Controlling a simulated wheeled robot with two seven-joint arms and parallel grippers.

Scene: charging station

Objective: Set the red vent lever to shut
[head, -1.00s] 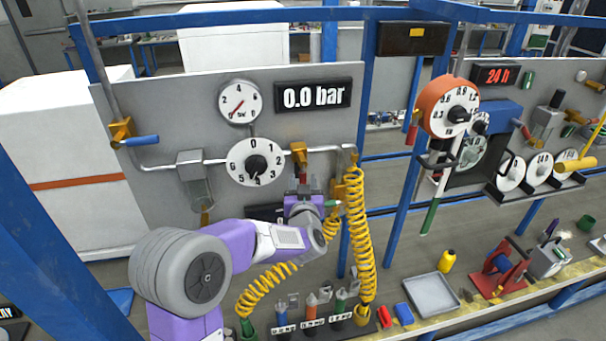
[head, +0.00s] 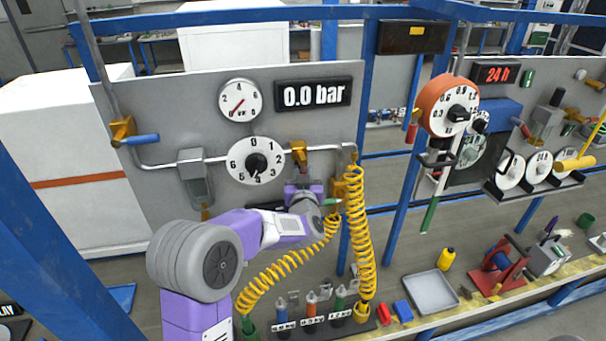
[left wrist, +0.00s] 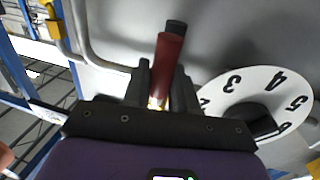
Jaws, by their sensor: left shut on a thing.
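The red vent lever (left wrist: 171,60) shows in the left wrist view as a red bar with a dark end, between the two dark fingers. My left gripper (left wrist: 160,80) is shut on it. In the head view my left gripper (head: 304,187) is just below the orange valve fitting (head: 298,153), right of the white 0–6 dial (head: 256,161). The dial also shows beside the lever in the left wrist view (left wrist: 235,92). The round gauge (head: 239,100) points low and the display (head: 313,94) reads 0.0 bar.
A yellow coiled hose (head: 360,240) hangs close to the right of my left wrist, and another coil runs under the forearm. A blue-handled valve (head: 140,139) is at the panel's left. A grey tray (head: 431,293) sits on the bench at lower right.

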